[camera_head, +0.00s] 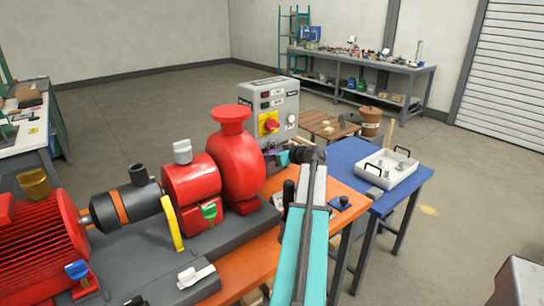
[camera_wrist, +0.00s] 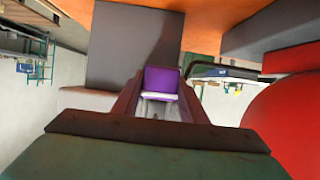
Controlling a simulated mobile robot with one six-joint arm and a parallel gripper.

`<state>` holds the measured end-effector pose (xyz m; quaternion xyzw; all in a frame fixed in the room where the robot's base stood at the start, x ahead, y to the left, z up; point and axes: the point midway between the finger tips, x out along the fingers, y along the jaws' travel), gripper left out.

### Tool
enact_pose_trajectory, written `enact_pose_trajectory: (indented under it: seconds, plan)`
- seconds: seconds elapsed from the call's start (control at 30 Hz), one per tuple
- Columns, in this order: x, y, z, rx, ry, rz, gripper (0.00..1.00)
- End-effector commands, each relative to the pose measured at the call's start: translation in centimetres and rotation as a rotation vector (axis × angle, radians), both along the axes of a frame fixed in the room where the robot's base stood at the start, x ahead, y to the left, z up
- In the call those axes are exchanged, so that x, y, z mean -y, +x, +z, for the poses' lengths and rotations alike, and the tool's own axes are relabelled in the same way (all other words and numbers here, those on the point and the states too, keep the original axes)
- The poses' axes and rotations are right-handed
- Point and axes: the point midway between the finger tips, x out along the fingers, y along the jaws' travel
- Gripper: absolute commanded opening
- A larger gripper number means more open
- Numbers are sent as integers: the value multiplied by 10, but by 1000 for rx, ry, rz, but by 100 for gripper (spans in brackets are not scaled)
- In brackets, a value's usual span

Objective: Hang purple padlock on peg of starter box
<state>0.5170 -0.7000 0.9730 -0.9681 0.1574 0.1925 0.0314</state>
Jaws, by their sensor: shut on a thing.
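The purple padlock (camera_wrist: 164,82) is held between the fingers of my gripper (camera_wrist: 163,98), in the middle of the wrist view. A pale band shows across the padlock; its shackle cannot be made out. In the head view my gripper (camera_head: 277,157) is in front of the lower part of the starter box (camera_head: 283,97), behind my arm's dark wrist. The starter box is grey, with a red and yellow knob (camera_head: 269,123) on its front. A grey block in the wrist view (camera_wrist: 130,45), behind the padlock, appears to be the box. The peg cannot be made out.
The red pump (camera_head: 236,155) stands close left of my gripper, on a grey base over an orange bench (camera_head: 245,262). A blue table (camera_head: 350,152) with a white tray (camera_head: 388,168) is at right. A yellow-handled part (camera_head: 174,222) and small valves lie nearer.

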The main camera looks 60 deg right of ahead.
Motion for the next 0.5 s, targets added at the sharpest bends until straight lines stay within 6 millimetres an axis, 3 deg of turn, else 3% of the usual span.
enact_pose_trajectory:
  seconds: [0.2, 0.23, 0.3, 0.37, 0.5]
  plan:
    - [0, 0, 0, 1, 0, 0, 9]
    - [0, 0, 0, 1, 0, 0, 42]
    - [0, 0, 0, 1, 0, 0, 54]
    - [0, 0, 0, 1, 0, 0, 61]
    - [0, 0, 0, 0, 0, 0, 61]
